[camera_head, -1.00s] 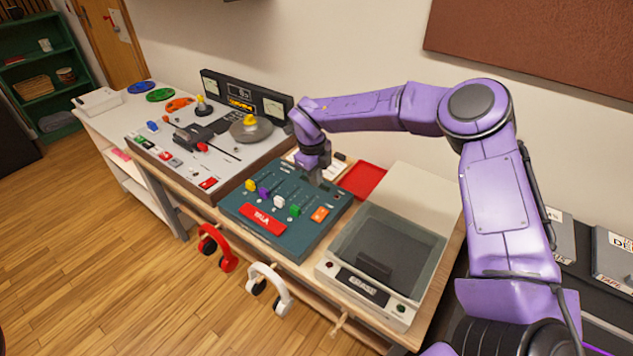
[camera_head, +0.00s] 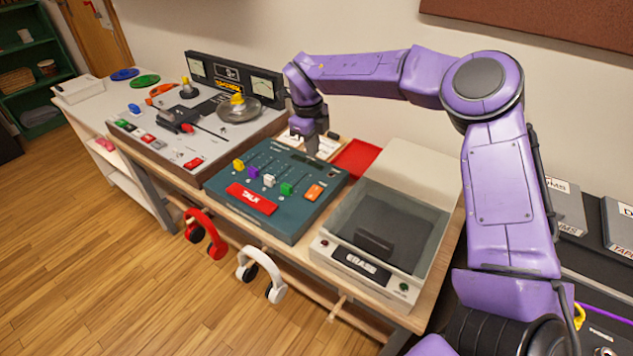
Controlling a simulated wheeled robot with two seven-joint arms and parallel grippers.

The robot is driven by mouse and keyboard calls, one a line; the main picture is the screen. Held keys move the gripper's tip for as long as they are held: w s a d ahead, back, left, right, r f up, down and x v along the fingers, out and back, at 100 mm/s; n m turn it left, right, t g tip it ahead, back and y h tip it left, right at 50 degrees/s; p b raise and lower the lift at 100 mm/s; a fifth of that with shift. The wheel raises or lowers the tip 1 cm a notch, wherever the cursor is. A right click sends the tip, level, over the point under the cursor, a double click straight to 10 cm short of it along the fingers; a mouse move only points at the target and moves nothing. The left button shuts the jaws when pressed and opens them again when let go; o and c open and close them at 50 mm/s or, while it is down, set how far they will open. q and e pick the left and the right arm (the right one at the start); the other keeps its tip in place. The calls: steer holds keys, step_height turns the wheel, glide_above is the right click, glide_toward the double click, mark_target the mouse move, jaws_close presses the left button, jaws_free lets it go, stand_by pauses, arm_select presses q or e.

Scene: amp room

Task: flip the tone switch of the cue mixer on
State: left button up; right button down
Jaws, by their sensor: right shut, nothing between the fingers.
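The cue mixer (camera_head: 268,222) is a dark teal box on the bench, with yellow, purple, white and green slider caps, an orange button and a red label plate on its sloped face. The tone switch is too small to tell apart on its panel. My right gripper (camera_head: 312,151) is shut and empty, pointing down over the mixer's back edge. Whether its tips touch the mixer, I cannot tell. My left gripper is not in view.
A grey console (camera_head: 167,138) with levers and meters stands left of the mixer. An eraser unit (camera_head: 362,262) with a raised lid is to the right. A red tray (camera_head: 357,158) lies behind. Red headphones (camera_head: 207,236) and white headphones (camera_head: 262,268) hang in front.

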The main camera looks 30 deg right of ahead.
mark_target(317, 189)
steer(key=f+p, duration=0.1)
steer(key=f, duration=0.3)
steer(key=d+f, duration=0.1)
steer(key=f, duration=0.3)
steer(key=f+p, duration=0.1)
steer(key=f, duration=0.4)
steer(key=shift+w+d+f+p, duration=0.1)
steer(key=shift+w+d+p, duration=0.15)
steer(key=shift+w+p, duration=0.1)
steer(key=shift+f, duration=0.15)
steer(key=shift+d+f+b, duration=0.1)
steer(key=shift+f+b, duration=0.3)
steer(key=shift+b, duration=0.25)
steer(key=shift+s+r, duration=0.1)
steer(key=shift+r, duration=0.05)
